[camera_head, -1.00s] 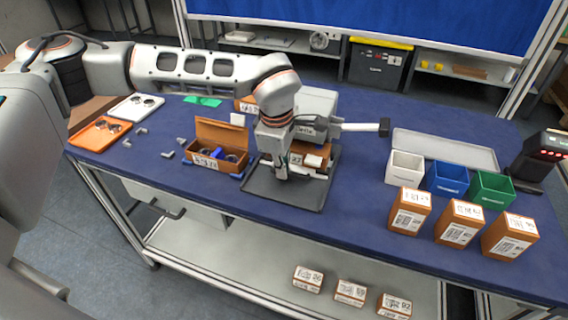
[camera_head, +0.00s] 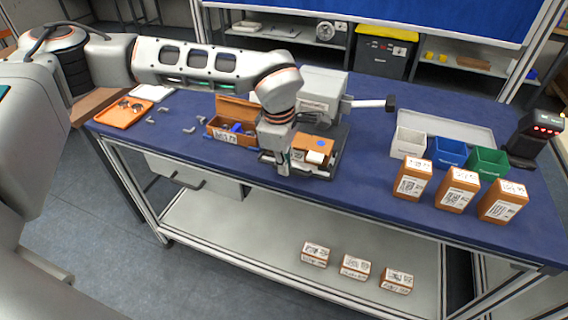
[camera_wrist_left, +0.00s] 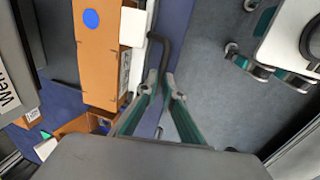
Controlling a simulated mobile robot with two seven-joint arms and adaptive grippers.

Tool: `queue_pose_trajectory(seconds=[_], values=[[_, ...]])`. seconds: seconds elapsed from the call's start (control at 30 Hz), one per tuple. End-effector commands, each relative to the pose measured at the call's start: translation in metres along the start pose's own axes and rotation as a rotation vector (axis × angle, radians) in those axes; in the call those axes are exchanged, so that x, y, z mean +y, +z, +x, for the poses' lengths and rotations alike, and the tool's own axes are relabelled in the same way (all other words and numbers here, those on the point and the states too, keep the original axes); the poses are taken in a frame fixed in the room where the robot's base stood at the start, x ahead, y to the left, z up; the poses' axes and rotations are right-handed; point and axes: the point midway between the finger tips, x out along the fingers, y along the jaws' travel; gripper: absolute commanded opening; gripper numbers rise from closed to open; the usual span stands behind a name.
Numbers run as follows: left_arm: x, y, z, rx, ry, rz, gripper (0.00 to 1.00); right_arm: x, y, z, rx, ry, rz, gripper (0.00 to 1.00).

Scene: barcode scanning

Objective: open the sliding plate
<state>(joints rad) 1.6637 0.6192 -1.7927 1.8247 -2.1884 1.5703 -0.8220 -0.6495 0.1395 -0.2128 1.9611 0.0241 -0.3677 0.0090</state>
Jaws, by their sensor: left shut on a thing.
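An orange box (camera_head: 310,147) with a blue dot on top sits in front of the grey machine (camera_head: 322,88), over a dark base (camera_head: 331,165). The box also shows in the left wrist view (camera_wrist_left: 98,50), with a white block (camera_wrist_left: 133,25) at its side. I take the sliding plate to be under the box; it is mostly hidden. My left gripper (camera_head: 285,170) is near the table's front edge, just left of the box. In the left wrist view its fingers (camera_wrist_left: 159,82) are closed around a dark bent handle (camera_wrist_left: 176,38) beside the box.
An open orange box (camera_head: 228,125) stands left of the machine. Right are a white bin (camera_head: 407,142), a blue bin (camera_head: 450,151) and a green bin (camera_head: 488,161), with orange boxes (camera_head: 413,179) in front. An orange tray (camera_head: 124,112) lies far left.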

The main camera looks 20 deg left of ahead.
Motion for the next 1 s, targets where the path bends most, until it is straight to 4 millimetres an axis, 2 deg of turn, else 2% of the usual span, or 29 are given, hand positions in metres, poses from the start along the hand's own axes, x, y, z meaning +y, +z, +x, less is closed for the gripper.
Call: queue_pose_trajectory(seconds=[0.03, 0.07, 0.1, 0.43, 0.57, 0.67, 1.0], values=[[0.0, 0.0, 0.0, -0.001, 0.001, 0.0, 0.0, 0.001, -0.001, 0.001, 0.002, 0.001, 0.0, 0.0], [0.0, 0.0, 0.0, -0.001, 0.001, 0.0, 0.15, 0.001, -0.002, 0.001, 0.003, 0.001, -0.001, 0.0], [0.0, 0.0, 0.0, -0.001, 0.0, 0.0, 0.25, 0.001, -0.002, 0.001, 0.003, 0.001, -0.001, 0.0], [0.0, 0.0, 0.0, 0.0, 0.0, 0.0, 0.25, 0.002, 0.0, 0.0, 0.0, 0.002, -0.003, 0.0], [0.001, 0.0, -0.008, 0.0, 0.002, -0.001, 0.25, 0.002, 0.0, 0.0, 0.0, 0.002, -0.003, 0.0], [0.001, 0.0, -0.022, -0.001, 0.004, 0.0, 0.25, 0.001, 0.0, 0.0, 0.001, 0.001, -0.002, 0.0], [0.001, 0.0, -0.09, -0.001, 0.003, 0.0, 0.25, 0.001, -0.001, 0.0, 0.001, 0.001, -0.001, 0.0]])
